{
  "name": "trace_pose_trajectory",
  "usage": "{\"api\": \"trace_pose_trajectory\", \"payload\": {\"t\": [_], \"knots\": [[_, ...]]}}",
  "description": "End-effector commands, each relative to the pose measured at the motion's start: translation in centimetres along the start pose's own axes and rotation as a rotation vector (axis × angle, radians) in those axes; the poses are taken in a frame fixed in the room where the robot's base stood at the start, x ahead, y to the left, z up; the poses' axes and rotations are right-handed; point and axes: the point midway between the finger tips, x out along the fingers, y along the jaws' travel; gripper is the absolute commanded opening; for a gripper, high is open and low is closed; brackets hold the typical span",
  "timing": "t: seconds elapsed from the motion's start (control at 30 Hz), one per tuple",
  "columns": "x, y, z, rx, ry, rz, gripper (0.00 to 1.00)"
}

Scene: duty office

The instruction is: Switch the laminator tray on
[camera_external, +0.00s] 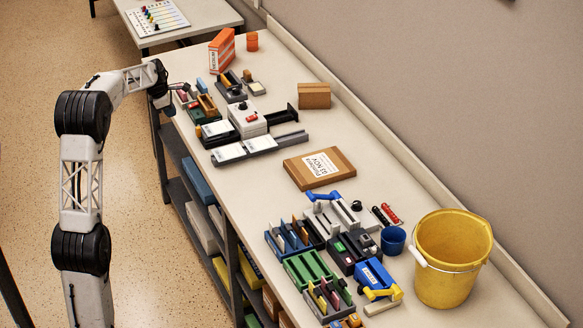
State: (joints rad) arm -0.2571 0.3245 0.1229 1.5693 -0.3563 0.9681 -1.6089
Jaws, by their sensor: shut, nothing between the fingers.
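No label for the laminator tray can be read at this size, so I cannot tell for sure which device it is. A white box with a red switch-like part (248,119) stands mid-bench, with a black arm sticking out to its right. A dark unit with a small green part and a red part (341,256) stands nearer the camera. My gripper (181,87) is at the bench's far left edge, above and beside small trays, apart from both devices. Its fingers are small and partly hidden by the wrist; they look shut and empty.
Small trays (203,107) crowd the bench by my gripper. An orange-and-white box (222,50) and a brown carton (314,95) stand behind. A flat parcel (319,167) lies mid-bench. A yellow bucket (452,257) stands at right, near the wall. Bare bench (385,160) shows beyond the parcel.

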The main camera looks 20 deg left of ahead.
Motion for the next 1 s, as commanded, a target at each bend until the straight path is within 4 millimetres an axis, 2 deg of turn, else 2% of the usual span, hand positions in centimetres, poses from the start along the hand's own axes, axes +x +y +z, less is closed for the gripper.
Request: {"api": "trace_pose_trajectory", "payload": {"t": [0.2,0.43,0.63,1.0], "knots": [[2.6,4.0,-1.4,-0.143,-0.017,-0.001,0.00],[4.6,7.0,-2.6,-0.259,-0.030,-0.003,0.00],[5.4,8.2,-3.1,-0.305,-0.036,-0.003,0.00],[5.5,8.3,-3.1,-0.313,-0.037,-0.003,0.00]]}}
